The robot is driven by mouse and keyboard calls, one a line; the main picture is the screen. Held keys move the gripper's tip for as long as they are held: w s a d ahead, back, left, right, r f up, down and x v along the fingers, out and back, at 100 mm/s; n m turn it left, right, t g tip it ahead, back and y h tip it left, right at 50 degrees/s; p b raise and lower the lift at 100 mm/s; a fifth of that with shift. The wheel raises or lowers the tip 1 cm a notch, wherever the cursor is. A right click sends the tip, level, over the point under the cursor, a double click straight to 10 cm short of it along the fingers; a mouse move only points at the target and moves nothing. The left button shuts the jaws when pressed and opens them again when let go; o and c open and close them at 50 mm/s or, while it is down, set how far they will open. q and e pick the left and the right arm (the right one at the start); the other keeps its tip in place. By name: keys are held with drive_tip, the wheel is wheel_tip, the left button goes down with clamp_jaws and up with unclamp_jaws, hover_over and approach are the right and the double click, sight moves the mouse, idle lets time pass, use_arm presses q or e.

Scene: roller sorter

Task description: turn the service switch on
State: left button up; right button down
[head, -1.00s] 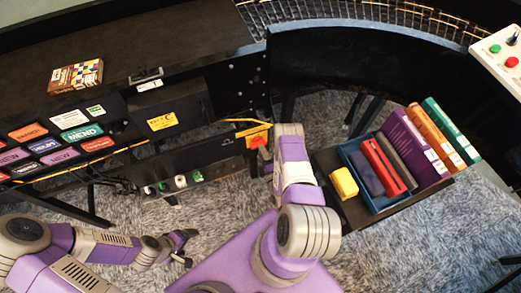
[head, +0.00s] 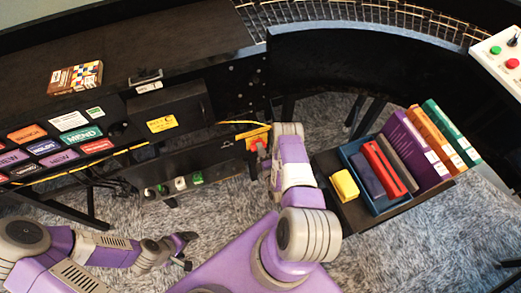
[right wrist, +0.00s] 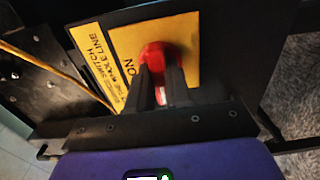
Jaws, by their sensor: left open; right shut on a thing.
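The service switch is a red handle (right wrist: 153,62) on a yellow plate (right wrist: 188,42) with the word ON and other black print. The handle also shows in the head view (head: 257,144), small, on the side of the dark machine. In the right wrist view my right gripper (right wrist: 160,88) is shut on the red handle, one dark finger on each side of it. In the head view my right arm covers most of that gripper. My left gripper (head: 187,250) is open and empty, low over the grey carpet, away from the switch.
A yellow cable (head: 130,149) runs along the machine front, past coloured label plates. A dark tray with a blue bin (head: 349,157), a yellow block (head: 344,184) and several books stands right of my right arm. A control box (head: 505,55) is at the upper right.

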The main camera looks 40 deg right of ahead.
drive_tip(key=shift+w+m+b, duration=0.1)
drive_tip(key=shift+m+b, duration=0.7)
drive_tip(key=shift+m, duration=8.1)
drive_tip(key=shift+r, duration=0.1)
drive_tip(key=c, duration=1)
unclamp_jaws()
drive_tip(key=shift+c, duration=0.2)
